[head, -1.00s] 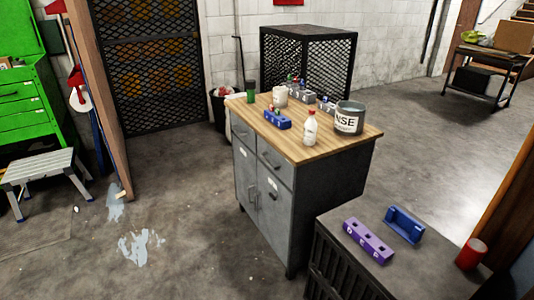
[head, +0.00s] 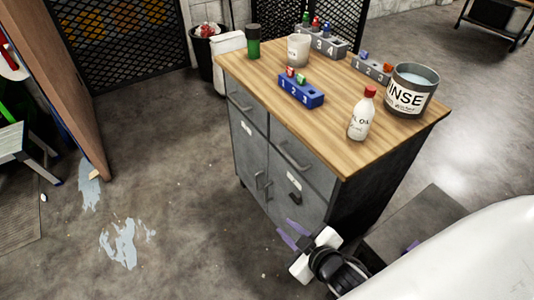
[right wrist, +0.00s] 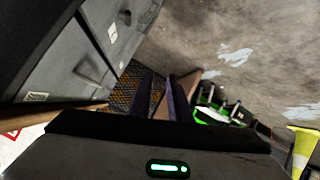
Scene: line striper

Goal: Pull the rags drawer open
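The grey cabinet (head: 335,205) has two drawers side by side under its wooden top, a left drawer (head: 243,108) and a right drawer (head: 305,162), each with a bar handle. Both look shut. I cannot read which one is marked for rags. My right gripper (head: 284,234) is in front of the cabinet, low and to the right, apart from the handles. Its two purple fingers are spread and empty. In the right wrist view the fingers (right wrist: 161,98) are apart, and a drawer handle (right wrist: 88,72) shows to their left. My left gripper is out of view.
On the wooden top (head: 260,65) stand a rinse tin (head: 408,98), a white bottle (head: 361,115), a blue numbered block (head: 300,92), a white cup (head: 298,50) and a green can (head: 253,45). A low dark surface (head: 405,222) is right of the cabinet.

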